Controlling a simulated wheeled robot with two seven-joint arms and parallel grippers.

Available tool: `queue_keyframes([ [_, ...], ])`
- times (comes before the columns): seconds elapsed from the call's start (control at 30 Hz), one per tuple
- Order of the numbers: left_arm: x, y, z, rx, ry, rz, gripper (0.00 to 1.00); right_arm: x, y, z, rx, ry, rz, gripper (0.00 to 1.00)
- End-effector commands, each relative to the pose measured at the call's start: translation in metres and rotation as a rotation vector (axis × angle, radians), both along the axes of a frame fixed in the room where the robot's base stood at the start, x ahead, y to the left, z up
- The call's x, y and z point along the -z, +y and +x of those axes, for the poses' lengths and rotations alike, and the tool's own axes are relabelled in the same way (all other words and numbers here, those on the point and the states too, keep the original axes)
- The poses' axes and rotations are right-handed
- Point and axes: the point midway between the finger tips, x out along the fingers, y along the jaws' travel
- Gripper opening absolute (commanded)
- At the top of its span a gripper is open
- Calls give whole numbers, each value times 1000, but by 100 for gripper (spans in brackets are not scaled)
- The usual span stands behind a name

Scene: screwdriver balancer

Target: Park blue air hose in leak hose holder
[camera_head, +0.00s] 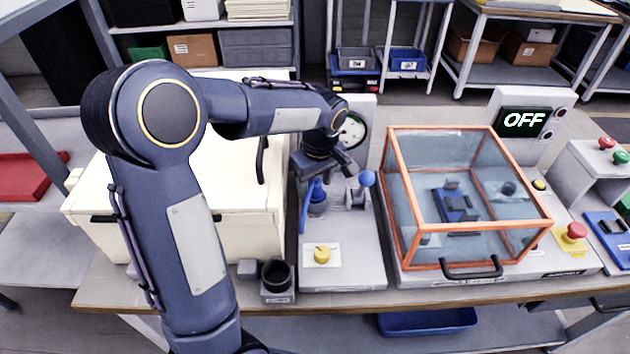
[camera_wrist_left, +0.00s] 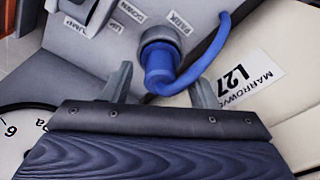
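The blue air hose (camera_head: 304,212) hangs at the left side of the grey station, its blue end fitting (camera_head: 317,194) below my left gripper. In the left wrist view the blue fitting (camera_wrist_left: 160,66) sits in a grey collar (camera_wrist_left: 161,36), with the hose (camera_wrist_left: 207,57) curving away to the right. My left gripper (camera_head: 328,166) is over this spot. Its fingers (camera_wrist_left: 159,88) stand apart either side of the fitting, with gaps showing. A dark cup-shaped holder (camera_head: 276,276) stands at the bench front; I cannot tell whether it is the leak hose holder. My right gripper is out of view.
A blue-knobbed lever (camera_head: 366,179) stands just right of my gripper, and a yellow knob (camera_head: 322,254) is in front. A gauge (camera_head: 351,131) is behind. A cream box (camera_head: 255,215) is to the left. An orange-framed clear enclosure (camera_head: 398,205) stands to the right.

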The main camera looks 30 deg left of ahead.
Motion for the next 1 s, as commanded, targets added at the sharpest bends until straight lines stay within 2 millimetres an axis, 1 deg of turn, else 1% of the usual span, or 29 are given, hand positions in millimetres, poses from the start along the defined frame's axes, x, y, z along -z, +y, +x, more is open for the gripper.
queue_keyframes([
  [0.23, 0, 0, 0, 0, 0, 0, 54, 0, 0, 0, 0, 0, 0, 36],
  [0.3, -4, 0, 0, 0, -1, 0, 54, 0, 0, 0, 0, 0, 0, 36],
  [0.37, -10, -1, 0, 0, -3, 0, 54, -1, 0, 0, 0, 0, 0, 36],
  [0.6, -51, -6, -2, 1, -4, 0, 54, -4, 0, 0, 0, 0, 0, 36],
  [0.7, -65, -7, -2, 1, -4, -1, 54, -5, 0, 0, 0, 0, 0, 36],
  [0.83, -75, -9, -3, 1, -2, -1, 54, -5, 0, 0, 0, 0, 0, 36],
  [1.0, -78, -9, -4, 0, 0, 0, 54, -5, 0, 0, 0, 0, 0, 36],
])
